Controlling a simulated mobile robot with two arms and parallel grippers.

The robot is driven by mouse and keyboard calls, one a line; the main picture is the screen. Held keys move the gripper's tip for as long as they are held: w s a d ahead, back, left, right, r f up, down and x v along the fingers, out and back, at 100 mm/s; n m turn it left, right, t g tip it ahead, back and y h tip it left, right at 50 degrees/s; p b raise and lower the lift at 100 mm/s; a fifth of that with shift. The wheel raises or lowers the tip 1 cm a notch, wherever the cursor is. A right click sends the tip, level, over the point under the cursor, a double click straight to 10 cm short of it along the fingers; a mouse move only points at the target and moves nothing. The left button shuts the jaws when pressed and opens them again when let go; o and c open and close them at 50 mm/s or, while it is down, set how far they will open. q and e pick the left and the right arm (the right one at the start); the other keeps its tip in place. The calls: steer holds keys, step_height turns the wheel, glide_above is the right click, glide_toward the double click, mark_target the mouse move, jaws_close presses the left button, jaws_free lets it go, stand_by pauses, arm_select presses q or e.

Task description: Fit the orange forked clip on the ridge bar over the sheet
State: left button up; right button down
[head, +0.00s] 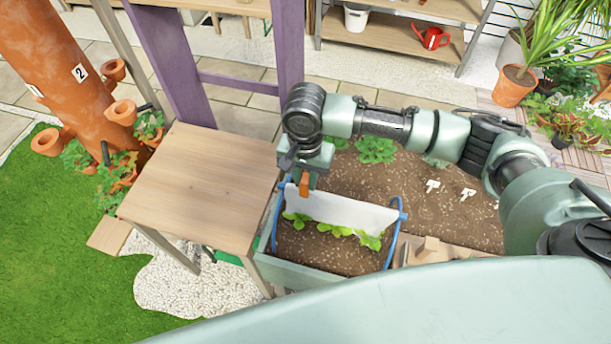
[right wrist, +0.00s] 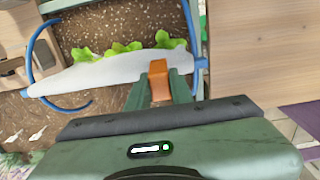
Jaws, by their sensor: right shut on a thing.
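The orange forked clip (head: 304,187) is held in my right gripper (head: 305,178), above the white sheet near its left end. In the right wrist view the clip (right wrist: 159,80) sits between the two green fingers, over the edge of the sheet (right wrist: 105,74). I cannot tell whether the clip touches the sheet or bar. The white sheet (head: 345,211) hangs between two blue hoops over the planter. Most of the ridge bar is hidden under it; a blue end (head: 402,215) shows at the right. My left gripper is not in view.
The planter (head: 310,276) holds soil and several green seedlings. A wooden table (head: 205,185) stands close on its left. A soil bed (head: 420,190) with white markers lies behind, partly under my right arm. A purple frame (head: 175,60) rises behind the table.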

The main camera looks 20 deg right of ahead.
steer(key=shift+f, duration=0.1)
steer(key=c, duration=1.2)
jaws_free()
steer(key=shift+o, duration=0.2)
step_height(320, 180, up, 8)
steer(key=shift+f+b, duration=0.15)
steer(key=shift+b, duration=0.55)
